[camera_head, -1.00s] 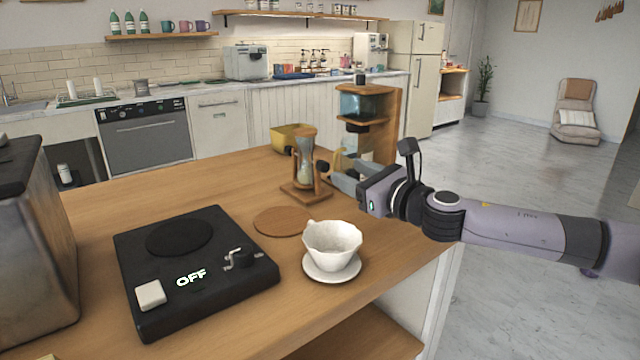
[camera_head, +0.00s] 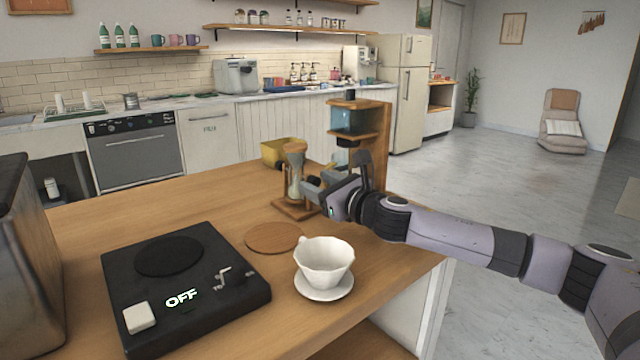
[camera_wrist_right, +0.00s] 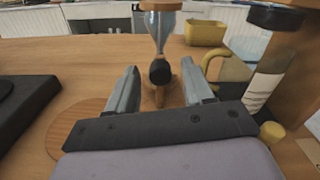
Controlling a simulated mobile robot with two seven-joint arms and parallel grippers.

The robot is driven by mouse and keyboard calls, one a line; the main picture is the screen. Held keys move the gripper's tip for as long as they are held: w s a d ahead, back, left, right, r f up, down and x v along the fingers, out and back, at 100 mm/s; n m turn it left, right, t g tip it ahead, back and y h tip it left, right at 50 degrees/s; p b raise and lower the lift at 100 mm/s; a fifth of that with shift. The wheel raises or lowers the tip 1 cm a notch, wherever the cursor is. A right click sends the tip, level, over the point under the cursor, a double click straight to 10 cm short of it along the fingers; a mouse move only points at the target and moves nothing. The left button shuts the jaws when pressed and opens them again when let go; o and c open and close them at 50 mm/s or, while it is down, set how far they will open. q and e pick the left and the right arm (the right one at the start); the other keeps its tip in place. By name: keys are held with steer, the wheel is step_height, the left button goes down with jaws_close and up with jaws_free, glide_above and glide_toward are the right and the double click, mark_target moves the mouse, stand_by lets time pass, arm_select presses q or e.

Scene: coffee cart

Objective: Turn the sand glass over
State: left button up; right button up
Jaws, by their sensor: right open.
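The sand glass (camera_head: 295,176) stands upright in its wooden stand (camera_head: 297,208) near the far right part of the wooden counter. In the right wrist view its glass bulb (camera_wrist_right: 160,28) shows ahead, with a dark round knob (camera_wrist_right: 160,72) on the near side. My right gripper (camera_head: 314,185) is at the stand's right side. In the right wrist view its two fingers (camera_wrist_right: 160,88) are apart, with the knob ahead between them and nothing held. The head view does not show clearly whether the fingers touch the stand. My left gripper is not in view.
A wooden drip tower (camera_head: 372,145) stands close behind my right gripper. A yellow container (camera_head: 272,152) is behind the sand glass. A white dripper cup on a saucer (camera_head: 324,291), a round wooden coaster (camera_head: 273,238) and a black scale reading OFF (camera_head: 215,310) are nearer.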

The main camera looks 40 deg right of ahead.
steer(key=shift+c, duration=0.4)
jaws_close()
